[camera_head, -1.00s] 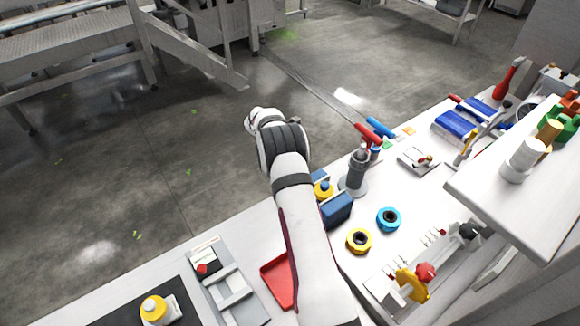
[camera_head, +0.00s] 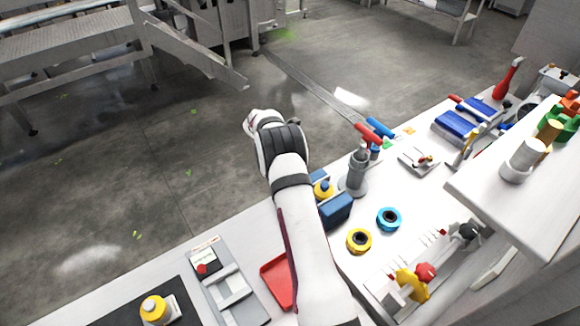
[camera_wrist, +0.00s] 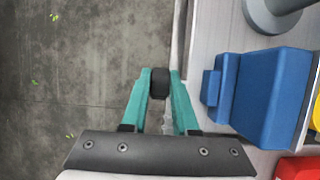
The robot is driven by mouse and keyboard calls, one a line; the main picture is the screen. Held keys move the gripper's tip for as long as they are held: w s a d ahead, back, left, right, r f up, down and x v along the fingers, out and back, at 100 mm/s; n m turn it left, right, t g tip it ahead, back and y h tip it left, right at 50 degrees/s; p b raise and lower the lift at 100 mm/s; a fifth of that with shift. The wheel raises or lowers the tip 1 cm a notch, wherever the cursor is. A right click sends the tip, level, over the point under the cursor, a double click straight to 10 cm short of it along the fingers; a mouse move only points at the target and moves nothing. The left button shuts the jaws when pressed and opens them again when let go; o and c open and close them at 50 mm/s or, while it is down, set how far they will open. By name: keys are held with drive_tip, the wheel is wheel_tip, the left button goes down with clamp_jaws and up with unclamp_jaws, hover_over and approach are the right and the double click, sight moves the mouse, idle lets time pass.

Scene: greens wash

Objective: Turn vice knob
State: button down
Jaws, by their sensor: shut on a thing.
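The blue vice (camera_head: 336,211) stands at the bench's front edge, partly hidden by my arm in the head view. Its blue blocks also show right of my fingers in the wrist view (camera_wrist: 272,98). My gripper (camera_wrist: 160,84) has teal fingers shut on a small dark round knob (camera_wrist: 160,80), just off the bench edge over the floor. The fingers touch the knob on both sides. How the knob joins the vice cannot be seen. In the head view my fingers are hidden behind my wrist.
A grey post (camera_head: 355,175) stands close beside the vice. A red tray (camera_head: 279,281), a yellow ring (camera_head: 359,241) and a blue ring (camera_head: 389,219) lie nearby. A white shelf (camera_head: 540,190) overhangs the bench at right. Open floor lies left of the bench edge.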

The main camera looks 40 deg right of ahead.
drive_tip(key=shift+a, duration=0.1)
drive_tip(key=h, duration=0.3)
drive_tip(key=shift+a+f, duration=0.1)
drive_tip(key=shift+a, duration=0.1)
drive_tip(key=h, duration=0.3)
drive_tip(key=shift+a+f+h, duration=0.15)
drive_tip(key=shift+a+h, duration=0.1)
drive_tip(key=shift+h, duration=0.15)
drive_tip(key=h, duration=0.5)
drive_tip(key=shift+a+f+h, duration=0.15)
drive_tip(key=shift+f+h, duration=0.1)
drive_tip(key=shift+h, duration=0.15)
drive_tip(key=c, duration=0.7)
unclamp_jaws()
